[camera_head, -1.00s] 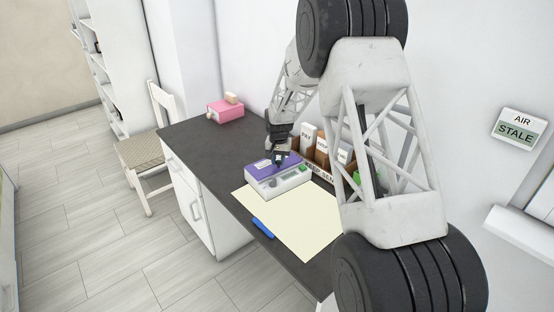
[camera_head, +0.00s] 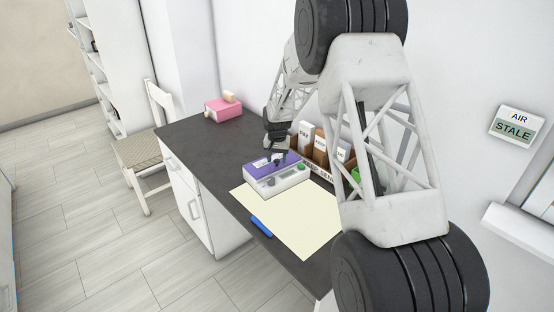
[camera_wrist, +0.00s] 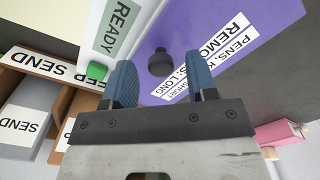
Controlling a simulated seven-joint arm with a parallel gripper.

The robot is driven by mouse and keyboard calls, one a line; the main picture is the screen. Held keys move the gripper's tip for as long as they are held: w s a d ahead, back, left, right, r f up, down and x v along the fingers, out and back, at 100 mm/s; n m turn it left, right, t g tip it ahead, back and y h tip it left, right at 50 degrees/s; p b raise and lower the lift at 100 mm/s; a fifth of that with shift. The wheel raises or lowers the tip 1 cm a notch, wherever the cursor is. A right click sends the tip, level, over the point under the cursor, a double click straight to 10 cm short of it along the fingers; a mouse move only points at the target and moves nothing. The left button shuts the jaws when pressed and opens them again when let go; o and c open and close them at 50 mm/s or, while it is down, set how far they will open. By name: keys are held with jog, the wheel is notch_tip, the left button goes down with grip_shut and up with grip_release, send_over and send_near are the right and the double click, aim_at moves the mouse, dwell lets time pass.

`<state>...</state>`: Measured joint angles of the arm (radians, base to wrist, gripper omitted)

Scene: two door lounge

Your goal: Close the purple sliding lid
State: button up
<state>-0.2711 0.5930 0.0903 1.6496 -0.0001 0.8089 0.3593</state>
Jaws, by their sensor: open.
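The purple sliding lid (camera_head: 257,165) lies on top of a white box (camera_head: 292,182) on the dark desk. In the wrist view the purple lid (camera_wrist: 225,65) carries a dark round knob (camera_wrist: 161,64) and a white label about pens. My gripper (camera_head: 277,157) is over the lid in the head view. In the wrist view my gripper (camera_wrist: 161,82) is open, with blue fingertips on either side of the knob in the picture. I cannot tell whether they touch it. A panel reading READY (camera_wrist: 118,28) sits beside the lid.
Upright holders with labelled slots (camera_head: 320,150) stand behind the box, near my arm. A cream sheet (camera_head: 295,220) and a blue marker (camera_head: 261,227) lie in front. A pink box (camera_head: 223,109) stands at the far desk end. The desk left of the box is clear.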

aim_at(277, 160)
jog(key=shift+r, duration=3.7)
jog(key=shift+s+d+r, duration=0.3)
jog(key=shift+s+r, duration=0.05)
jog(key=shift+r, duration=0.1)
jog(key=s+d+r, duration=0.5)
jog(key=s+r, duration=0.2)
jog(key=s, duration=0.1)
jog(key=s+d+r+t, duration=0.1)
jog(key=s+d+r, duration=0.45)
jog(key=s, duration=0.35)
jog(key=s+d+r, duration=0.5)
jog(key=s+r, duration=0.2)
jog(key=s, duration=0.1)
jog(key=s+d, duration=0.3)
jog(key=s, duration=0.8)
jog(key=s+d+t, duration=0.1)
jog(key=s+d, duration=0.2)
jog(key=s, duration=0.8)
jog(key=s+d, duration=0.3)
jog(key=s, duration=0.9)
jog(key=shift+n+t, duration=0.3)
jog(key=shift+n, duration=0.1)
